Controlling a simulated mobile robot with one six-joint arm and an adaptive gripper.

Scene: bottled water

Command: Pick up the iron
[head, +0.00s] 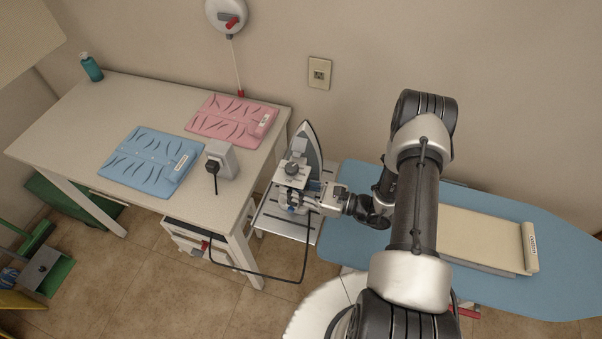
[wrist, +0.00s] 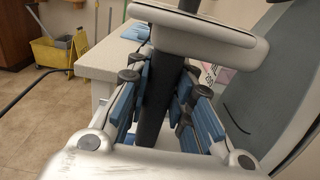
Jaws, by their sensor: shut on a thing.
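The iron (head: 310,146) stands upright on its heel, tip up, on or just above a metal rest (head: 272,222) at the left end of the ironing board. My gripper (head: 297,198) reaches it from the right. In the wrist view my gripper's blue-padded fingers (wrist: 165,105) are shut on the iron's dark handle (wrist: 158,90). The grey soleplate (wrist: 265,105) fills the right side of that view. I cannot tell whether the iron touches the rest. A black cord (head: 305,262) hangs below it and loops toward the table.
A blue ironing board (head: 560,240) with a folded cream cloth (head: 480,238) lies to the right. A white table (head: 100,110) at left holds blue (head: 150,162) and pink (head: 232,120) folded cloths and a grey box (head: 226,155). A wall outlet (head: 320,73) is behind.

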